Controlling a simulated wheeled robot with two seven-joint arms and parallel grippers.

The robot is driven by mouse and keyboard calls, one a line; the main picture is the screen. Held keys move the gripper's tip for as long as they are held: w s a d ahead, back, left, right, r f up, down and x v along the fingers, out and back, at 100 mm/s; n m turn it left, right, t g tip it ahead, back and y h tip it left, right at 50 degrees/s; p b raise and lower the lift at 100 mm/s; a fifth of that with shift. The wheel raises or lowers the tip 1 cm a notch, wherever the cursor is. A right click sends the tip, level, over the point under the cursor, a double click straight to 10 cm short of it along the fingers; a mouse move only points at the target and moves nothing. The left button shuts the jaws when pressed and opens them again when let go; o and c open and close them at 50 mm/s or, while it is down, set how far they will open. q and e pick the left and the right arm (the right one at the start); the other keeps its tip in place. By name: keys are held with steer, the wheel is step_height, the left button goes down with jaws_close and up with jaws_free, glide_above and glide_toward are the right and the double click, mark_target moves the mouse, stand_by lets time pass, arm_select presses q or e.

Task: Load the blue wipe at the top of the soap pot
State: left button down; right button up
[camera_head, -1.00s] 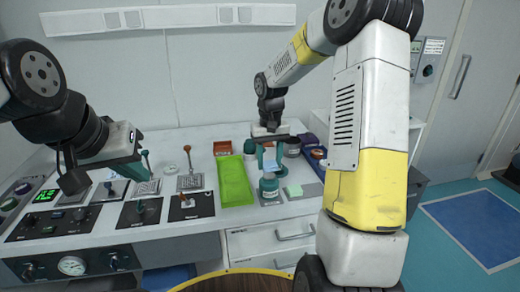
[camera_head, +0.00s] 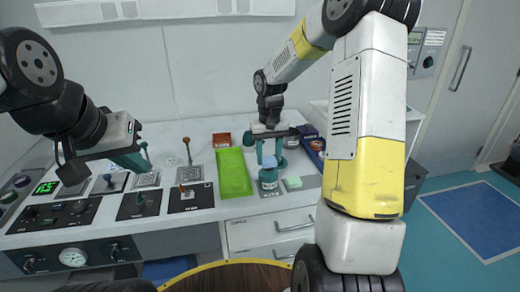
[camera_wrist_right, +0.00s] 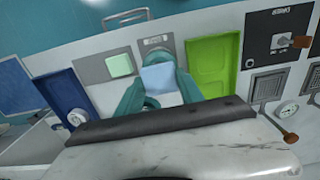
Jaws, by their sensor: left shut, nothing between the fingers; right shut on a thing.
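The blue wipe (camera_head: 269,162) is a small light-blue piece between the teal fingers of my right gripper (camera_head: 268,153), which is shut on it. In the right wrist view the wipe (camera_wrist_right: 158,79) shows as a flat square between the fingertips (camera_wrist_right: 160,88). The soap pot (camera_head: 268,181) is a teal pot standing on a grey plate, just below the wipe. In the wrist view the wipe overlaps the pot (camera_wrist_right: 157,51); whether they touch is hard to tell. My left gripper (camera_head: 143,157) is shut and empty, over the left part of the bench.
A green tray (camera_head: 233,173) lies left of the pot. A pale green block (camera_head: 293,183) sits on a plate right of it. A blue tray (camera_wrist_right: 69,98) lies beyond that.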

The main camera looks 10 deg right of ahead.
mark_target(269, 160)
steer(key=shift+f, duration=0.95)
stand_by(0.6)
steer(key=shift+r, duration=0.1)
stand_by(0.4)
steer(key=shift+r, duration=3.45)
steer(key=shift+s, duration=0.1)
